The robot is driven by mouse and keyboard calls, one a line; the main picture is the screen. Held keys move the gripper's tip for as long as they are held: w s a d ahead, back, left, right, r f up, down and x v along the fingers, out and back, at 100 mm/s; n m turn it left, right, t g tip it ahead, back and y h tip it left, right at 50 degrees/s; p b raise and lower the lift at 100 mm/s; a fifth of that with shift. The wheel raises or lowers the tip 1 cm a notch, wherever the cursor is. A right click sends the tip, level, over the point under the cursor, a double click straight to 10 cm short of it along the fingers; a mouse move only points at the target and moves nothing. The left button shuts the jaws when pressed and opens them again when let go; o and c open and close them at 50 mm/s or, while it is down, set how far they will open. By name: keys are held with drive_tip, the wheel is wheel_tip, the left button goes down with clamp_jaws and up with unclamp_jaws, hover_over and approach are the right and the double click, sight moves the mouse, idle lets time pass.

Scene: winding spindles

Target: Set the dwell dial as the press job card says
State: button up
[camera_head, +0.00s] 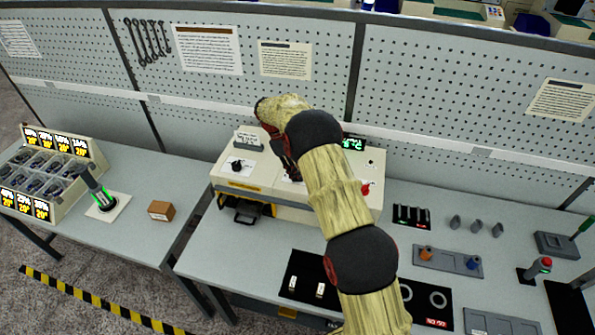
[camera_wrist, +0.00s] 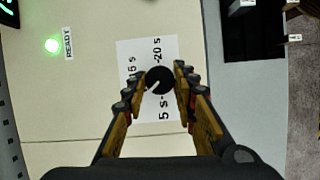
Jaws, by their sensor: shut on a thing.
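The dwell dial (camera_wrist: 160,80) is a small black round knob with a white pointer line, on a white label (camera_wrist: 127,50) on the cream press panel. In the wrist view its pointer slants toward the lower left. The label carries "20 s", "5 s" and another partly covered mark ending in "5 s". My gripper (camera_wrist: 161,83) is shut on the dial, one finger on each side. In the head view my arm hides the dial; the cream press (camera_head: 240,186) shows around it. A small white card (camera_head: 247,138) stands at the back of the press, its text too small to read.
A second black knob (camera_head: 236,165) sits left on the press. A green READY light (camera_wrist: 52,45) is lit, and a red knob (camera_head: 365,189) is at the right. Several pegboard sheets hang behind. A brown box (camera_head: 161,210) lies on the left table.

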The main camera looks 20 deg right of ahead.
drive_tip(key=m+g+y, duration=0.1)
drive_tip(key=m, duration=0.2)
drive_tip(key=shift+w+d+m, duration=0.1)
drive_tip(key=shift+w+m, duration=0.05)
drive_tip(key=shift+m, duration=0.25)
drive_tip(key=m+y, duration=0.1)
drive_tip(key=m, duration=0.2)
drive_tip(key=shift+d+m+y, duration=0.1)
drive_tip(key=shift+m+y, duration=0.2)
drive_tip(key=m+y, duration=0.1)
drive_tip(key=m, duration=0.2)
drive_tip(key=m+y, duration=0.1)
drive_tip(key=m, duration=0.2)
drive_tip(key=shift+d+m, duration=0.15)
drive_tip(key=shift+m, duration=0.15)
drive_tip(key=shift+y, duration=0.3)
drive_tip(key=o, duration=1.2)
drive_tip(key=shift+c, duration=0.2)
drive_tip(key=shift+r, duration=0.1)
